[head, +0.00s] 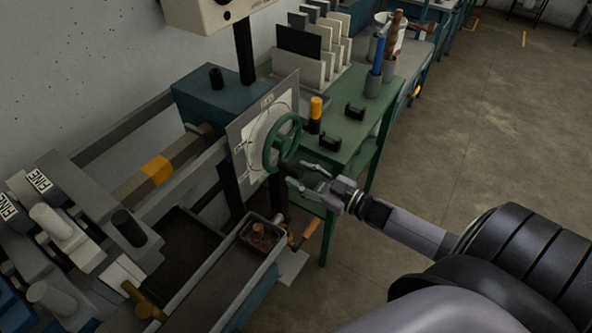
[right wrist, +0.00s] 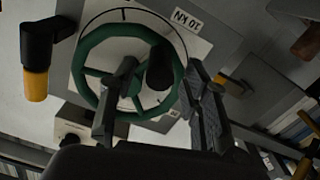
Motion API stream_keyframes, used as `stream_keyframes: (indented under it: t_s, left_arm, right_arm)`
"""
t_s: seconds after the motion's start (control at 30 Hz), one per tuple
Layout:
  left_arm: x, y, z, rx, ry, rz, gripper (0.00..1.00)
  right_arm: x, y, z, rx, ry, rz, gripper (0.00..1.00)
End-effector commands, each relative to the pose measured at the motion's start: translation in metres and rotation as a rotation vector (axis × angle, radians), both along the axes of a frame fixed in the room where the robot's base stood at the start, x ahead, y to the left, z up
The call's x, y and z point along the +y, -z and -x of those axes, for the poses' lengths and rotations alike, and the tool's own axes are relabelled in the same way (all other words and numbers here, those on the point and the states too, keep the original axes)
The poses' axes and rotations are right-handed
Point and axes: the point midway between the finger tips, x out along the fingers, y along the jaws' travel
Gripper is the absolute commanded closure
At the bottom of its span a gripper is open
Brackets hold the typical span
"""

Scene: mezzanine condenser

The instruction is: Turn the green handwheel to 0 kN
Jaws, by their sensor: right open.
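The green handwheel (head: 268,153) stands on a grey panel with a white dial plate (head: 254,158). In the right wrist view the green wheel (right wrist: 84,62) shows its rim, spokes and a black knob (right wrist: 160,68) standing out from it. My right gripper (head: 298,179) is at the lower right of the wheel. It is open, and in the wrist view its fingers (right wrist: 162,64) lie on either side of the knob; I cannot tell whether they touch it. The wheel's pointer reading is unclear. My left gripper is out of view.
A tray (head: 262,238) sits below the wheel. Open floor lies to the right.

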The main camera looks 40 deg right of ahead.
Motion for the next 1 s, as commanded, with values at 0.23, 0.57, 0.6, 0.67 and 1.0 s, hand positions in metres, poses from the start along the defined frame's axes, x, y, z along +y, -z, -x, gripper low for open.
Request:
stream_keyframes:
  t_s: [0.23,0.57,0.6,0.67,1.0]
  left_arm:
    - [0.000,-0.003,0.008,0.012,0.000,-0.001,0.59]
    - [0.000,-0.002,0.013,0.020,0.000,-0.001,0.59]
    - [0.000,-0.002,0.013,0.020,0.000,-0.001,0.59]
    - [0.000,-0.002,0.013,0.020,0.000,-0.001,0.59]
    - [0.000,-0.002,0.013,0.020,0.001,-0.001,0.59]
  right_arm:
    - [0.007,0.000,-0.018,0.002,0.000,0.001,0.57]
    - [0.008,0.001,-0.019,0.002,0.000,0.001,0.60]
    - [0.008,0.001,-0.019,0.002,0.000,0.001,0.62]
    - [0.008,0.001,-0.019,0.002,0.000,0.001,0.66]
    - [0.008,0.001,-0.019,0.002,0.000,0.001,0.89]
